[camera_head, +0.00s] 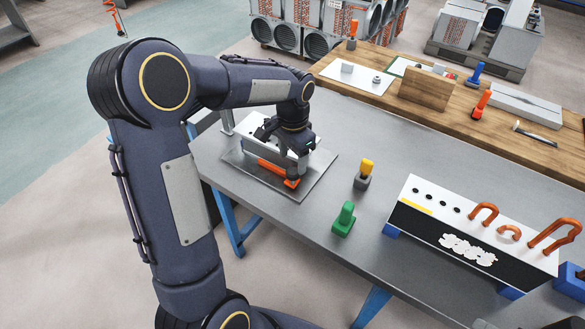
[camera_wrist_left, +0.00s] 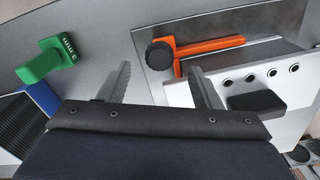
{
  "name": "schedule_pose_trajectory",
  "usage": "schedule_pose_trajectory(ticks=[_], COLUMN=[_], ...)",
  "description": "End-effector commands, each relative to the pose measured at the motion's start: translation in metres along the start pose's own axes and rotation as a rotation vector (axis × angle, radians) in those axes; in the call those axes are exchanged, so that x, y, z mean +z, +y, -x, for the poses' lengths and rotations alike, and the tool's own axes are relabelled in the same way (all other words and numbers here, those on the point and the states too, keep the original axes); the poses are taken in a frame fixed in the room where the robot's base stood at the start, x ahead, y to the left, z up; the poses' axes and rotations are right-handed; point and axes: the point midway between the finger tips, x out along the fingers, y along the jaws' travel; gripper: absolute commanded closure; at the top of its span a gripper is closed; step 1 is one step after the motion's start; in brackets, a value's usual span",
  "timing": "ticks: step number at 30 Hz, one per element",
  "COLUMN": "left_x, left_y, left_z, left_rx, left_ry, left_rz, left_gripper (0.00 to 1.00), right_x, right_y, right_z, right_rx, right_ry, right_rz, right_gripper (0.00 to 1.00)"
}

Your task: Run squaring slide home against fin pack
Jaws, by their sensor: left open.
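The squaring slide looks to be the orange bar (camera_head: 270,168) with a round black knob at one end, lying on a flat grey plate. It also shows in the left wrist view (camera_wrist_left: 210,46). The fin pack with its white holed end plate (camera_wrist_left: 262,82) stands beside the bar; in the head view it is partly hidden behind my gripper. The contact between bar and pack cannot be told. My left gripper (camera_head: 293,176) is over the bar's knob end, its fingers (camera_wrist_left: 158,76) apart and nothing between them. My right gripper is not in view.
A green tool (camera_head: 344,220) and a yellow-topped tool (camera_head: 363,174) stand on the grey bench. A second long unit with copper bends (camera_head: 445,225) sits on blue blocks at the right. A wooden bench (camera_head: 400,100) with tools lies behind.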

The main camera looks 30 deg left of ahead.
Motion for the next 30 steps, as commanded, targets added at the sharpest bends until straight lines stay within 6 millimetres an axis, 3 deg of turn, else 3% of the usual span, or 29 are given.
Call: schedule_pose_trajectory(ticks=[7, 18, 30], left_x=[0.0, 0.0, 0.0], left_y=[0.001, 0.0, 0.001], left_z=[-0.035, -0.042, -0.042], left_rx=[0.002, 0.001, 0.001], left_ry=[-0.001, 0.001, 0.001], left_rz=[0.002, 0.002, 0.002], left_gripper=[0.42, 0.42, 0.93], right_x=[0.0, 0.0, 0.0], right_y=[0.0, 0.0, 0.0], right_z=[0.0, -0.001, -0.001], right_rx=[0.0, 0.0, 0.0], right_ry=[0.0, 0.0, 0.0], right_rz=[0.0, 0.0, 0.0], right_gripper=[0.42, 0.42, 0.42])
